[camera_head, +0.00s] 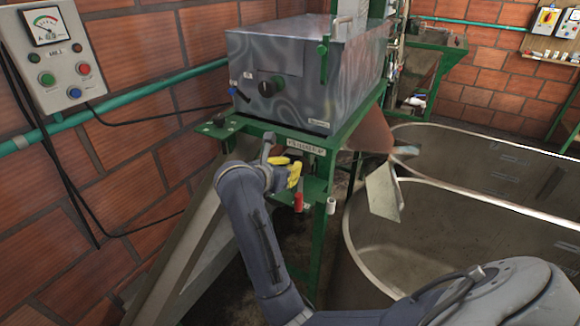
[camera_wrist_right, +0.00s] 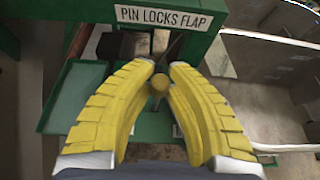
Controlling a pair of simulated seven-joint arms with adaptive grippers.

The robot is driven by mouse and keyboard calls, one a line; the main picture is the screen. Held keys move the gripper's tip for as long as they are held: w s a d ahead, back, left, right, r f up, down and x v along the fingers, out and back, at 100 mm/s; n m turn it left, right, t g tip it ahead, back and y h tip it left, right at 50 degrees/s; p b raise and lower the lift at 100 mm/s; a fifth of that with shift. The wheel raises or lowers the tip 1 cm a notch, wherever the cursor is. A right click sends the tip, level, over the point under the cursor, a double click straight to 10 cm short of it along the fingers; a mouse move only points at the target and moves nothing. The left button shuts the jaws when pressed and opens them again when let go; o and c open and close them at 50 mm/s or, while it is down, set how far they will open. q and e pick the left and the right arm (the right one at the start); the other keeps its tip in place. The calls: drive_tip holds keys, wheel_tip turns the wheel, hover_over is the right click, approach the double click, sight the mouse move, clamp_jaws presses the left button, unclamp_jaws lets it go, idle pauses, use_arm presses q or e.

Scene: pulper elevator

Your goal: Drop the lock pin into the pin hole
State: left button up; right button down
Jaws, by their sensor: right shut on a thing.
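My right gripper (camera_head: 293,172), with yellow fingers, is in front of the green stand under the metal machine box. In the right wrist view its fingers (camera_wrist_right: 160,80) are closed in around the lock pin, whose round tan-brown knob (camera_wrist_right: 160,83) shows between the tips. The pin's lower part is hidden. A "PIN LOCKS FLAP" label (camera_wrist_right: 158,18) is on the green frame just beyond the fingers. Dark gaps and metal parts show below the label; I cannot tell which is the pin hole. My left gripper is not in view.
The metal box (camera_head: 295,75) stands on the green frame (camera_head: 322,230). A red handle (camera_head: 298,201) and a white cylinder (camera_head: 331,205) are below the gripper. A metal flap (camera_head: 383,192) and a large open tank (camera_head: 460,235) lie to the right.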

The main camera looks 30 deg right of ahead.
drive_tip(key=shift+f, duration=1.7)
drive_tip(key=c, duration=1.3)
unclamp_jaws()
drive_tip(key=shift+r, duration=0.1)
wheel_tip(320, 180, up, 10)
drive_tip(key=shift+f, duration=0.1)
